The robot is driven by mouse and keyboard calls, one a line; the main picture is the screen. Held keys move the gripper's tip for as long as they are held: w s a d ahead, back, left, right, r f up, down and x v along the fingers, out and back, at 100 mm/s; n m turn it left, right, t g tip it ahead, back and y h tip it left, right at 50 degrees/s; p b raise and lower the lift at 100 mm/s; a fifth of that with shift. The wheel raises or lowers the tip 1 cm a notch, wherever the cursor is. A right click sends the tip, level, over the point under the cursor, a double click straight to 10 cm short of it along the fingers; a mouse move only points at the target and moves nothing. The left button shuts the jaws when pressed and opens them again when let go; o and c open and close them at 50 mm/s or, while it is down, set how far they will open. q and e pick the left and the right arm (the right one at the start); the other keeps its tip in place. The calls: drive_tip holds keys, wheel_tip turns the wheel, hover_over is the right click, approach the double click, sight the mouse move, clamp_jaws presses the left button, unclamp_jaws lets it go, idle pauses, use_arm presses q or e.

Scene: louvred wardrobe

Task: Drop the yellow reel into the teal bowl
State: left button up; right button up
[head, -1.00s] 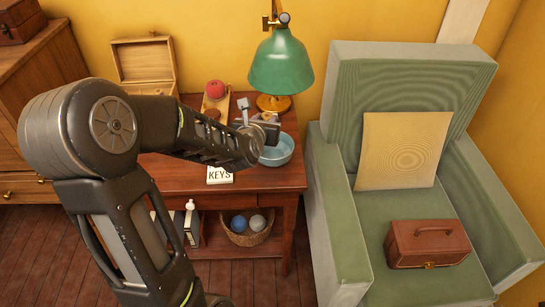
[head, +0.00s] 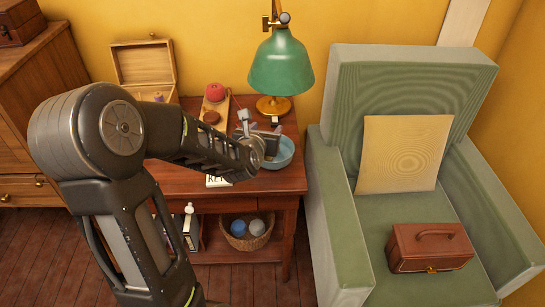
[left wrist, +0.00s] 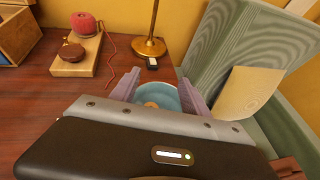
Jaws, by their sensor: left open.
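The teal bowl (head: 283,152) stands on the wooden side table, below the green lamp. It also shows in the left wrist view (left wrist: 173,98), between and beyond my fingers. My left gripper (left wrist: 159,92) is open above the bowl; in the head view (head: 268,148) it covers the bowl's left part. A small round yellow-tan thing, which looks like the yellow reel (left wrist: 151,105), shows against the bowl's inside between the open fingers. Its lower part is hidden by the gripper body, and I cannot tell whether it touches the bowl's bottom. My right gripper is not in view.
The green lamp (head: 281,68) stands close behind the bowl. A wooden board (left wrist: 76,58) with a red yarn ball (left wrist: 84,22) lies to the left. An open wooden box (head: 143,68), a partly hidden KEYS sign (head: 218,181) and a green armchair (head: 400,75) are around.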

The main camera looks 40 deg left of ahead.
use_arm(q)
drive_tip(key=b+v, duration=0.1)
drive_tip(key=v, duration=0.6)
drive_tip(key=shift+s+d+r, duration=0.15)
drive_tip(key=shift+s+r, duration=0.05)
drive_tip(key=shift+s, duration=0.15)
idle(0.8)
